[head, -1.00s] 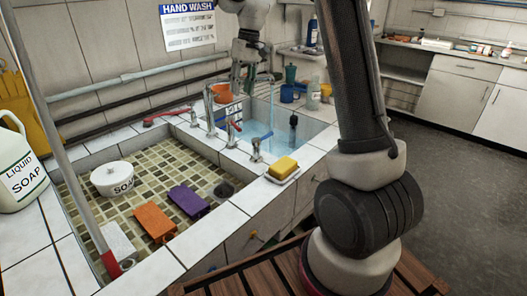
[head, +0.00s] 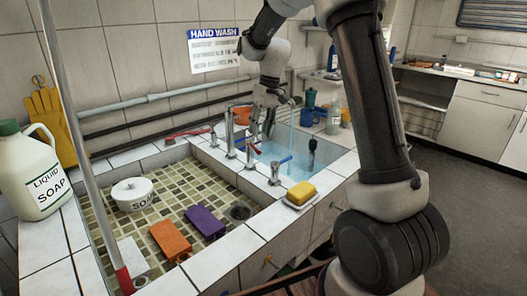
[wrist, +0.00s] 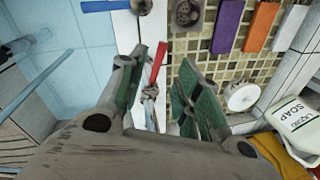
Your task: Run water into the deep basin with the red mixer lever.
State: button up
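The red mixer lever (head: 251,147) stands on the tiled ledge between the basins. In the wrist view the red lever (wrist: 158,62) shows in the gap between my fingers, closer to the left one; I cannot tell whether they touch. My gripper (wrist: 163,92) is open with green finger pads; in the head view my gripper (head: 262,122) hangs behind the tap column (head: 230,128). A blue lever (head: 282,161) stands nearer the front.
A yellow sponge (head: 301,193) lies on the front ledge. The shallow tiled basin holds a soap pot (head: 132,194), an orange block (head: 170,240) and a purple block (head: 205,222). A pole (head: 85,150) leans at left, beside a soap jug (head: 38,170).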

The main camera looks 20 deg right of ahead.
aim_at(257, 149)
jog(key=f, duration=0.4)
jog(key=a+f, duration=0.1)
jog(key=f, duration=0.1)
jog(key=shift+s, duration=0.1)
grip_shut()
